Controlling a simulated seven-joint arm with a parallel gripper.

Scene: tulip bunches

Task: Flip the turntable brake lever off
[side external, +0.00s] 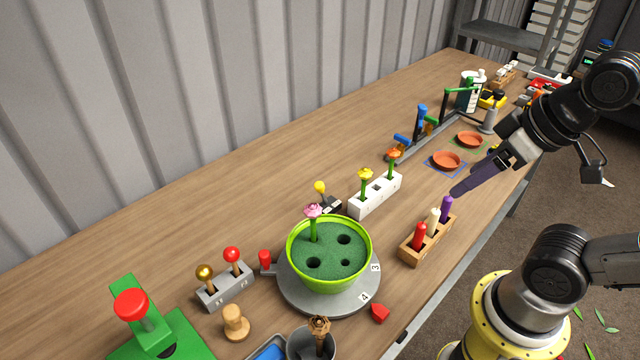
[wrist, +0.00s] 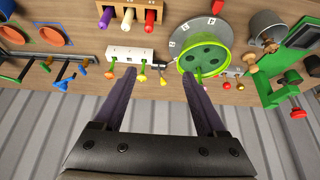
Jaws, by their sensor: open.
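The turntable (side external: 290,296) is a grey disc with numbered labels, bearing a green pot (side external: 362,262) that holds a pink flower; it also shows in the wrist view (wrist: 190,30). A red-capped piece (side external: 265,258) stands at its left edge. A yellow-ball lever (side external: 320,187) on a black base stands behind the pot. A grey base (side external: 226,293) carries a gold-ball lever and a red-ball lever. I cannot tell for certain which is the brake lever. My gripper (wrist: 158,75) is open and empty. In the side view its dark purple fingers (side external: 468,184) hang right of the turntable, near the peg block.
A wooden block (side external: 412,253) holds red, cream and purple pegs. A white block (side external: 375,201) holds flowers. A green stand with a red button (side external: 131,305), a wooden knob (side external: 235,321) and a grey cup lie front left. The table's back left is clear.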

